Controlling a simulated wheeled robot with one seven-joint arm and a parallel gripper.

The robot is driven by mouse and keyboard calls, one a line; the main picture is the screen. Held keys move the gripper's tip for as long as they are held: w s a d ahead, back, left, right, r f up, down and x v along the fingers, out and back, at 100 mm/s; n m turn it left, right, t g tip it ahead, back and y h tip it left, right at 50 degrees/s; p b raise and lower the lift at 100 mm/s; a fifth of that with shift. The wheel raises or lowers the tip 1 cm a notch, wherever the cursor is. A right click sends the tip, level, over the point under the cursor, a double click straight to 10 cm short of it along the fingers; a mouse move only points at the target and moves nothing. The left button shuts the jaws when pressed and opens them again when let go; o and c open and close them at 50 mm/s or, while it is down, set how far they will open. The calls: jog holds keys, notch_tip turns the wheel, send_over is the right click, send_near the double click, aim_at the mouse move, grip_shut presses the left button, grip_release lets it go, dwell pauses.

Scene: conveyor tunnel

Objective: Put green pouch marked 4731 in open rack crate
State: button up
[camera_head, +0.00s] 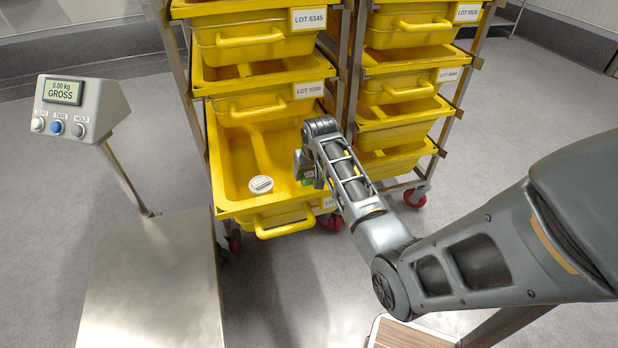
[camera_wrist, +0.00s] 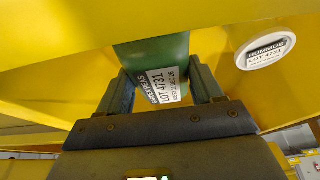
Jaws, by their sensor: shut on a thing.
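My gripper (camera_wrist: 163,88) is shut on the green pouch (camera_wrist: 150,50), with one finger on each side of it. In the head view a bit of green pouch (camera_head: 307,179) shows below my gripper (camera_head: 306,166), over the right part of the open rack crate (camera_head: 232,170). The crate is yellow and pulled out from the left rack. From these views I cannot tell whether the pouch touches the crate; its far end runs behind yellow in the wrist view.
A white tub (camera_head: 261,184) labelled "HUMMUS LOT 4731" sits in the open crate. Yellow crates (camera_head: 268,48) are stacked above it. A second rack of crates (camera_head: 398,130) stands close on the right. A scale (camera_head: 150,285) with a display (camera_head: 70,105) reading 0.00 kg stands left.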

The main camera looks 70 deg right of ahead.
jog(key=shift+f, duration=0.9)
jog(key=shift+f, duration=0.4)
jog(key=shift+f, duration=0.2)
jog(key=o, duration=1.6)
jog(key=shift+c, duration=0.2)
jog(key=p+v, duration=0.2)
jog(key=v, duration=1.1)
jog(key=shift+p, duration=0.4)
jog(key=shift+d+r, duration=0.1)
jog(key=shift+d, duration=0.05)
